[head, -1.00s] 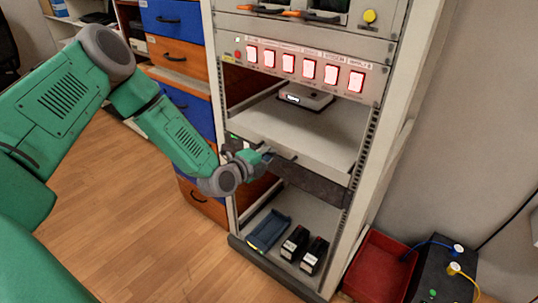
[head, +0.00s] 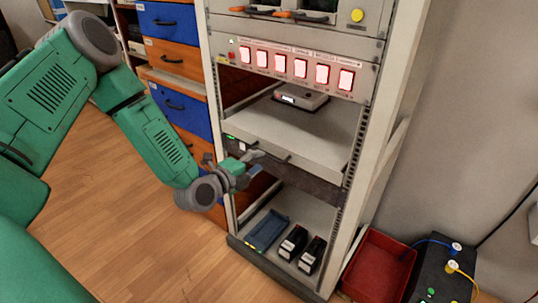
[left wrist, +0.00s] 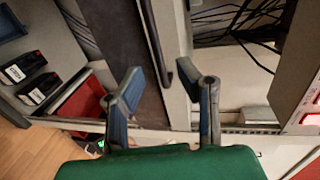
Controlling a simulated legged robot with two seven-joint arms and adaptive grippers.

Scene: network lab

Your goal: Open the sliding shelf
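The sliding shelf (head: 300,128) is a light grey tray in the rack, below the panel of lit switches. A dark bar handle (head: 272,153) runs along its front edge. My left gripper (head: 252,165) is in front of the shelf's front, near the left end of the handle. In the left wrist view the left gripper (left wrist: 167,98) has its two blue-padded fingers apart, with the handle (left wrist: 156,45) running up beyond the gap between them. No contact with the handle can be made out. My right gripper is not in view.
A small grey device (head: 301,96) sits on the shelf. Below are a blue tray (head: 266,230) and two black boxes (head: 302,250). A red bin (head: 380,265) stands right of the rack. Blue and orange drawers (head: 176,62) stand left. The floor (head: 120,220) in front is clear.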

